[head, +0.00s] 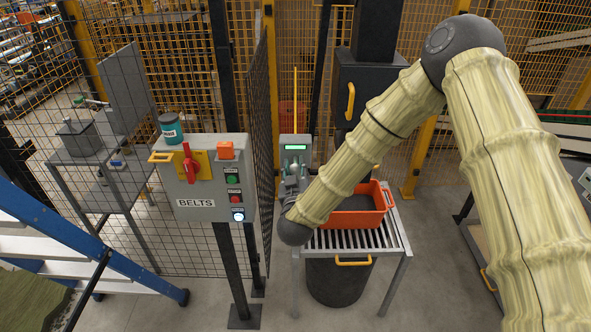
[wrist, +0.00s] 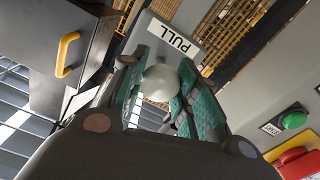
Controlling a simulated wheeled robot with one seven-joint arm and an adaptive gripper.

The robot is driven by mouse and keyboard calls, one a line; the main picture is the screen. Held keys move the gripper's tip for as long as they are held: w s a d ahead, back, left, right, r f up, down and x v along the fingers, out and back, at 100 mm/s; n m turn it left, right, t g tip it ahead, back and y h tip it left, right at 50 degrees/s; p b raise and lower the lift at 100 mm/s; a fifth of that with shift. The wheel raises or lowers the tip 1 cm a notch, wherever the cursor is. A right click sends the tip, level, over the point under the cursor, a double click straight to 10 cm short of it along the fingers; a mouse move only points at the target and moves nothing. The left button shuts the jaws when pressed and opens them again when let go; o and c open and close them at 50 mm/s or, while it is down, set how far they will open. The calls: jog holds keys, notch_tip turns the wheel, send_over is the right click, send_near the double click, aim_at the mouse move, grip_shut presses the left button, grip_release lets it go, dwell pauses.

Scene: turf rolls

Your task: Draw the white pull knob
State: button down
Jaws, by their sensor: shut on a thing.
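The white pull knob (wrist: 160,84) is round and pale, and in the wrist view it sits between the green-padded fingers of my gripper (wrist: 168,96). The fingers are shut on it. A plate lettered PULL (wrist: 176,38) is just beyond the knob. In the head view my gripper (head: 292,182) is at the front of a grey post-like unit (head: 295,146) with a small green display.
Left of my gripper stands a grey BELTS box (head: 205,214) with a red handle (head: 190,163) and several buttons. Right of it, an orange crate (head: 352,219) rests on a roller table (head: 340,241).

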jog(key=c, duration=1.4)
grip_release()
jog(key=shift+s+f, duration=0.1)
jog(key=shift+f, duration=0.05)
jog(key=o, duration=0.4)
jog(key=shift+s, duration=0.15)
jog(key=shift+c, duration=0.2)
jog(key=s, duration=1.2)
jog(key=shift+w, duration=0.1)
